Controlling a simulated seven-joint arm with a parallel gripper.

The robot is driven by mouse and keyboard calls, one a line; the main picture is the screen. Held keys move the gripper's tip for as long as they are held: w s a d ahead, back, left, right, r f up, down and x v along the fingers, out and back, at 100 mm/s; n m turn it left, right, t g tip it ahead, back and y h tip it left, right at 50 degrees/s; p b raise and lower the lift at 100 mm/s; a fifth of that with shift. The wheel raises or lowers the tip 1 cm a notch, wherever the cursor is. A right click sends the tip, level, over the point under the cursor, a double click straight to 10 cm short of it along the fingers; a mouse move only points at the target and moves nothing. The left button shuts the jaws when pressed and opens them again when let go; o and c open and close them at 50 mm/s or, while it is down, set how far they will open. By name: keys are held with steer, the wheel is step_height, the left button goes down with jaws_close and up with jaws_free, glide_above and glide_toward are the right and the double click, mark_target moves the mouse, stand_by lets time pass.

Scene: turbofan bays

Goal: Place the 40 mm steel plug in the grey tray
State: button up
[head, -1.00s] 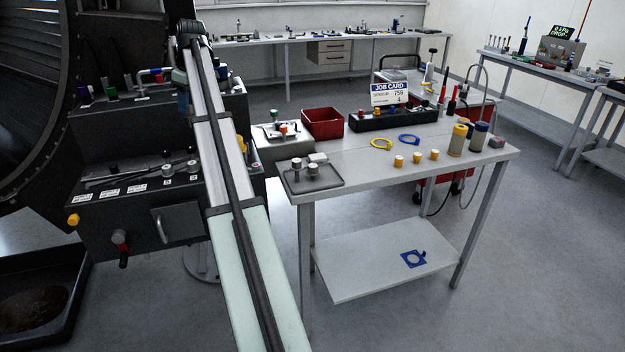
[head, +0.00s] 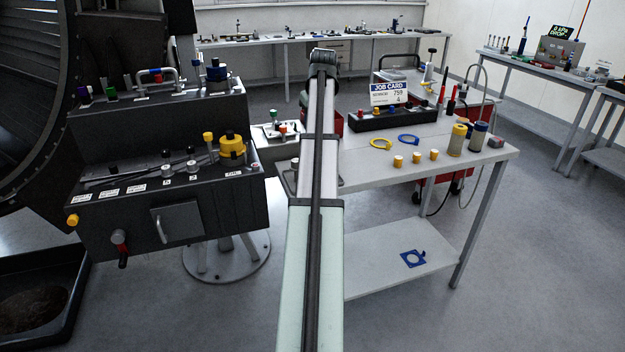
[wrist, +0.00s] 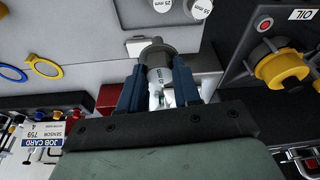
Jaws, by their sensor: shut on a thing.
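My gripper (wrist: 158,88) shows in the wrist view, its two blue fingers shut on a steel plug (wrist: 158,58). The plug has a wide grey flange facing away from the palm and small lettering on its body that I cannot read surely. The grey tray (wrist: 133,14) is at the top of the wrist view, beyond the plug. It carries plugs marked 25 mm (wrist: 169,6) and 55 mm (wrist: 200,8). The held plug is apart from these. In the head view my arm hides the gripper and most of the tray.
A small white block (wrist: 137,47) lies by the tray. A red bin (head: 338,124), the job card (head: 390,94), yellow plugs (head: 416,158) and a blue ring (head: 409,139) are on the table (head: 450,172). The dark engine-side panel with a yellow cap (head: 232,145) stands left.

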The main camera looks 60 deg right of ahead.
steer(key=shift+m, duration=0.7)
steer(key=shift+s+d+f, duration=0.25)
steer(key=shift+s+f, duration=0.5)
steer(key=shift+f, duration=1.15)
steer(key=shift+s+d+f, duration=0.25)
steer(key=shift+s+f, duration=0.55)
steer(key=shift+f, duration=1.15)
steer(key=shift+s+d+f, duration=0.25)
steer(key=shift+s+f, duration=0.5)
steer(key=shift+f, duration=1.15)
steer(key=shift+f, duration=0.1)
steer(key=o, duration=0.8)
steer(key=v, duration=1.2)
steer(key=shift+w+a, duration=0.1)
steer(key=shift+a, duration=0.1)
steer(key=shift+w, duration=0.1)
